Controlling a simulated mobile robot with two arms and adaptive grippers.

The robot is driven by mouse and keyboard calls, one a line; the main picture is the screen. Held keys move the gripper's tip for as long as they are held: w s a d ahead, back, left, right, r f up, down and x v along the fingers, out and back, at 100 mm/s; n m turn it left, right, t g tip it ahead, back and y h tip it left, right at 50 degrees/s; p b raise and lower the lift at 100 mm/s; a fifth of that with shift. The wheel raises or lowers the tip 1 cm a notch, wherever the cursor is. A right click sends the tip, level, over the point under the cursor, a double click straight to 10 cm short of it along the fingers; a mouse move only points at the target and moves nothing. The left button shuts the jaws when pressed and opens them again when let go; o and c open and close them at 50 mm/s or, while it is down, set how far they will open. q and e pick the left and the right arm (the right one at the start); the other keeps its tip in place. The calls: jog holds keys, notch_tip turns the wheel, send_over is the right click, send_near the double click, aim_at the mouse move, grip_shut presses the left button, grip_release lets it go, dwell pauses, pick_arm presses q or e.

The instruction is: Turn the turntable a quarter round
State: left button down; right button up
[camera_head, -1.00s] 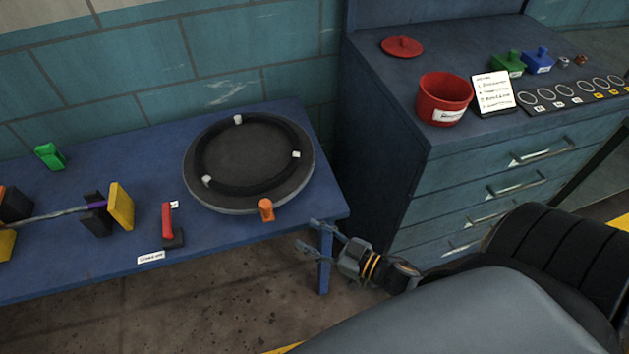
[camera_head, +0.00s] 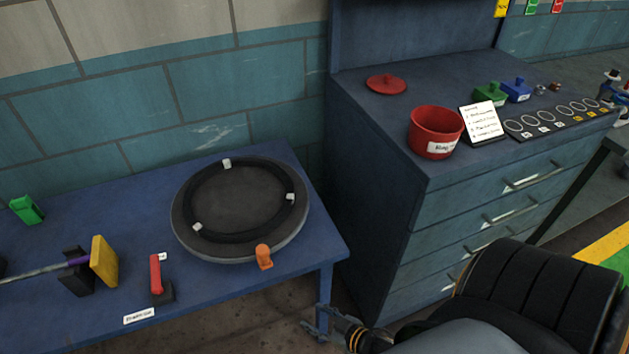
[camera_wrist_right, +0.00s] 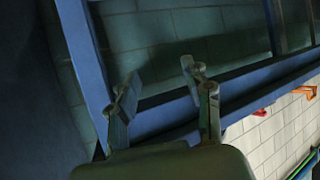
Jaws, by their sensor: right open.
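The turntable (camera_head: 240,243) is a round grey disc with a black ring and several white blocks on it. It sits at the right end of the blue table (camera_head: 215,295). An orange peg (camera_head: 264,257) stands at its front right rim. My right gripper (camera_head: 312,322) is low in front of the table's right front corner, apart from the turntable. In the right wrist view my right gripper (camera_wrist_right: 158,85) is open, with nothing between its fingers and blue table framing beyond. My left gripper is not in view.
A red lever block (camera_head: 156,278), a yellow block (camera_head: 104,261) on a rod, and a green block (camera_head: 26,209) stand left of the turntable. A blue drawer cabinet (camera_head: 385,215) stands close on the right, carrying a red pot (camera_head: 435,132). Tiled wall lies behind.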

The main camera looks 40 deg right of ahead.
jog(key=shift+g+h, duration=0.3)
jog(key=shift+g, duration=0.4)
jog(key=shift+s+a+f+b, duration=0.1)
jog(key=shift+s+f, duration=0.15)
jog(key=shift+f, duration=0.6)
jog(key=shift+s+a+f+b, duration=0.1)
jog(key=shift+s+f, duration=0.2)
jog(key=shift+f, duration=0.55)
jog(key=shift+s+a+f+b, duration=0.1)
jog(key=shift+s+f, duration=0.15)
jog(key=shift+f, duration=0.6)
